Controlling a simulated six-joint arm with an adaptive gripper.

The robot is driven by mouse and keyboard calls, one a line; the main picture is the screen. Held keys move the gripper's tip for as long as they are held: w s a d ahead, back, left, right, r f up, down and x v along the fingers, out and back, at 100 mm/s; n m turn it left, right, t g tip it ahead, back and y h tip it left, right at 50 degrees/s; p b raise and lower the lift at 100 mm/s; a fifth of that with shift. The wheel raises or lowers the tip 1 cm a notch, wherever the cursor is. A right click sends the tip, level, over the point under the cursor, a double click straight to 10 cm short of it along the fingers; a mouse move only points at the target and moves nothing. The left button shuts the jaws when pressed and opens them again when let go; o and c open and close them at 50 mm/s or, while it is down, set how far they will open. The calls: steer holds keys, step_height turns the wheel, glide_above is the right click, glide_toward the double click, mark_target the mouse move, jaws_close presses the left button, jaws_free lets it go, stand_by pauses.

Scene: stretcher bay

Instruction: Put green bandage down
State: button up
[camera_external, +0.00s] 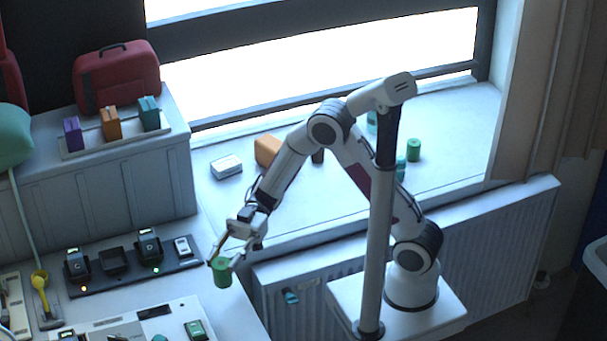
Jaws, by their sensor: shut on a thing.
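A green bandage roll (222,272) is held between the fingers of my gripper (222,262), which is shut on it. The gripper reaches down and to the left from the arm. The bandage is at the right part of the grey counter (225,310), near its edge. I cannot tell whether its underside touches the counter or hangs just above it.
A charger strip (190,262) with dark devices lies left of the gripper. A white box (226,167) and an orange box (268,150) sit on the sill. A red case (117,77) stands on the grey cabinet. A radiator (490,240) is below the sill.

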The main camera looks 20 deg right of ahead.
mark_target(224, 259)
step_height(224, 259, up, 18)
steer(key=w+a+r+m+t+y, duration=0.1)
steer(key=w+r+m+t, duration=0.4)
steer(key=w, duration=0.5)
steer(key=w+a+r+m+t+y, duration=0.2)
steer(key=w+r+m+t, duration=0.1)
steer(key=w+t, duration=0.5)
steer(key=w+a+r+m+t+y, duration=0.1)
steer(key=w+r+m+t, duration=0.35)
steer(key=w, duration=0.65)
steer(key=w+d+f+m+t+h, duration=0.3)
steer(key=w+d+m+t+h, duration=0.3)
steer(key=w+d, duration=0.5)
steer(key=w+d+f+m+t+h, duration=0.3)
steer(key=w+d+m+t+h, duration=0.35)
steer(key=w, duration=0.75)
steer(key=w+d+f+m+h, duration=0.2)
steer(key=w+d+f+h, duration=0.2)
steer(key=d+f, duration=0.2)
step_height(224, 259, down, 19)
steer(key=shift+w+d+t, duration=0.15)
steer(key=shift+t, duration=0.25)
